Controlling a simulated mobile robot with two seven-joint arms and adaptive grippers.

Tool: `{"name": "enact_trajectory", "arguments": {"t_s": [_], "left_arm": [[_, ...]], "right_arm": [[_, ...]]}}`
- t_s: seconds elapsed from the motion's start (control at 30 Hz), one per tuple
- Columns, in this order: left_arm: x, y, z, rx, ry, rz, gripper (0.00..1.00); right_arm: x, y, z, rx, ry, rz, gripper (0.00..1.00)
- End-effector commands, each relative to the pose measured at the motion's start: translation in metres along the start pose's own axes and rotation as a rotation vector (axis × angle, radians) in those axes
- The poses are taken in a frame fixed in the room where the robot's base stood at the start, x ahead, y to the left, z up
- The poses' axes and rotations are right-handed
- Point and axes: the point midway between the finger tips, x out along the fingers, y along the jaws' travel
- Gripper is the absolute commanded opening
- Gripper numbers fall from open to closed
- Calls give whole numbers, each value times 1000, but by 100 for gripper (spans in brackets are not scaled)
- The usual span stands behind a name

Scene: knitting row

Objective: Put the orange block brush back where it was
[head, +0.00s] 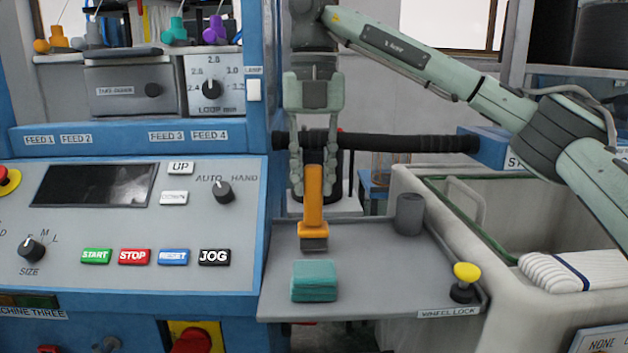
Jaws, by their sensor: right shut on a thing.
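The orange block brush (313,205) is upright in the middle of the head view, its dark bristle end pointing down. My right gripper (312,180) is shut on the upper part of its handle from above. The brush is over the grey side shelf (375,270), behind a teal block. I cannot tell whether its bristles touch the shelf or hang just above it. My left gripper is not in view.
A teal block (314,281) lies in front of the brush. A dark grey cylinder (409,214) stands behind right, and the yellow wheel lock knob (466,273) at the right corner. The machine's control panel (120,225) borders the left; a bin (480,235) with white cloth borders the right.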

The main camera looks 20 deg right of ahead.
Motion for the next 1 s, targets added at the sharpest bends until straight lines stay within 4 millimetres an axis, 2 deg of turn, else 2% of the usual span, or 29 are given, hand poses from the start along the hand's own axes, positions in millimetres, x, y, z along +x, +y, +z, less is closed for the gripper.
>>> {"name": "enact_trajectory", "arguments": {"t_s": [0.2,0.53,0.57,0.7,1.0], "left_arm": [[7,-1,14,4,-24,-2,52],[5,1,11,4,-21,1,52],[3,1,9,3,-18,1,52],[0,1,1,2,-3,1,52],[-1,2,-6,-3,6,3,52]], "right_arm": [[7,0,0,2,-3,2,0],[10,0,0,2,-2,1,0],[9,0,0,2,-2,1,29],[9,0,0,2,-2,1,46],[8,0,0,1,-2,1,46]]}}
